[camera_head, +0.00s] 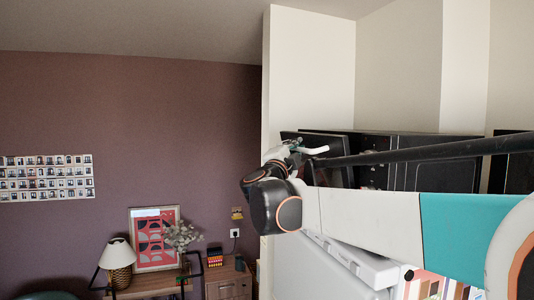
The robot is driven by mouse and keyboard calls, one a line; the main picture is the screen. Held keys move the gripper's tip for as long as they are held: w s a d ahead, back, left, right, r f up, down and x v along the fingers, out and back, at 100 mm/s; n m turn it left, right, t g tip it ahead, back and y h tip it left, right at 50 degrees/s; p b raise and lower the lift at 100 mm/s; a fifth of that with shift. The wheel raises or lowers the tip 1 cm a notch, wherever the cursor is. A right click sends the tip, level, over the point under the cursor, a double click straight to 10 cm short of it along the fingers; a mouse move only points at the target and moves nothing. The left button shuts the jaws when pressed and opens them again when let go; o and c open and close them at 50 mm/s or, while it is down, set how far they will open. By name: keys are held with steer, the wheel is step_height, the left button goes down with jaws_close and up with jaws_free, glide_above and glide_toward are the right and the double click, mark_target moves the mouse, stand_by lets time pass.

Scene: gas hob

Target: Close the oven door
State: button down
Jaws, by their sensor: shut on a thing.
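My gripper (298,149) is at the far end of my arm, by the near left edge of a dark door panel (338,144), which I take to be the oven door. The panel stands out from the row of dark fronts, so it looks at least partly open. The gripper is shut on the door at this edge. The fingertips are small in the picture, and the exact grip is hard to make out. My arm hides the lower part of the door and most of the oven's opening.
More dark fronts (420,148) run to the right behind my arm. A white appliance or counter (318,272) stands below it. A pale wall end (310,70) rises behind. To the left, a wooden cabinet (228,284) holds small items, beside a lamp (117,258) and a framed picture (154,238).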

mark_target(307, 142)
steer(key=d, duration=0.1)
steer(key=r+m, duration=0.1)
steer(key=d+g, duration=0.1)
steer(key=shift+w+d+r, duration=0.25)
steer(key=shift+w+d, duration=0.1)
steer(key=shift+w, duration=0.05)
steer(key=shift+w+d+r+p, duration=0.2)
steer(key=shift+d+p, duration=0.15)
steer(key=shift+d, duration=0.35)
steer(key=c, duration=1.9)
jaws_free()
